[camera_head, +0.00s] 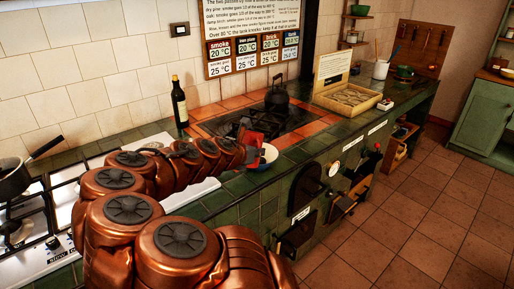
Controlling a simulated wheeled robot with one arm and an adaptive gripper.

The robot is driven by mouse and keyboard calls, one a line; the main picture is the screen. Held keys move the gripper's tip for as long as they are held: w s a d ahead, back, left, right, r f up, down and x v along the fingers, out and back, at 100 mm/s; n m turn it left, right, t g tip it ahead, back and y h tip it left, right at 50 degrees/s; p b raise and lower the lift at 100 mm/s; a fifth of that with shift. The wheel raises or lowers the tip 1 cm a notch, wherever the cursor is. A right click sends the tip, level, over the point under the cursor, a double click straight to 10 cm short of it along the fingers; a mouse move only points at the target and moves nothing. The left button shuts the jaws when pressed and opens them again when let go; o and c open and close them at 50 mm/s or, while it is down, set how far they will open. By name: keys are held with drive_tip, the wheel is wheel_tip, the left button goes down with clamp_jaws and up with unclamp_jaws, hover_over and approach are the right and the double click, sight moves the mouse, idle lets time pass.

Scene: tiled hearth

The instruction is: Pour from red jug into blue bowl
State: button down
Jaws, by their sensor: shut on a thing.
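My gripper (246,140) is at the far end of my copper-coloured arm, over the green tiled counter near the hearth. It is shut on the red jug (263,123), which is small in the view and partly hidden by my gripper and arm. The jug's exact tilt and contents cannot be made out. The blue bowl (269,155) stands on the counter just below and to the right of my gripper, and its pale rim shows. My arm and gripper hide its left part. The jug appears above the bowl, but the gap between them is unclear.
A dark bottle (179,102) stands on the counter behind my arm. A black kettle (277,97) is at the back of the hearth. A wooden tray (347,98) lies to the right. A pan (15,178) sits on the stove at left. The floor at right is clear.

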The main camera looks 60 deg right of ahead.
sight(256, 161)
drive_tip(key=shift+r+p, duration=0.4)
drive_tip(key=shift+p, duration=0.25)
drive_tip(key=shift+r+y+p, duration=0.25)
drive_tip(key=shift+y+p, duration=0.35)
drive_tip(key=shift+p, duration=0.25)
drive_tip(key=shift+r+p, duration=0.1)
drive_tip(key=shift+p, duration=0.35)
drive_tip(key=shift+w+a+f+b, duration=0.15)
drive_tip(key=shift+f+b, duration=0.15)
drive_tip(key=shift+f, duration=0.55)
drive_tip(key=shift+s+a+f+b, duration=0.15)
drive_tip(key=shift+f+b, duration=0.15)
drive_tip(key=shift+f, duration=0.6)
drive_tip(key=shift+w+a+f+b, duration=0.15)
drive_tip(key=shift+f+b, duration=0.15)
drive_tip(key=shift+f, duration=0.55)
drive_tip(key=shift+p, duration=0.3)
drive_tip(key=shift+f+y+p, duration=0.15)
drive_tip(key=shift+y+p, duration=0.25)
drive_tip(key=shift+p, duration=0.55)
drive_tip(key=shift+d+r+n+g+y+p, duration=0.3)
drive_tip(key=shift+y+p, duration=0.6)
drive_tip(key=shift+p, duration=3.05)
drive_tip(key=shift+f, duration=0.15)
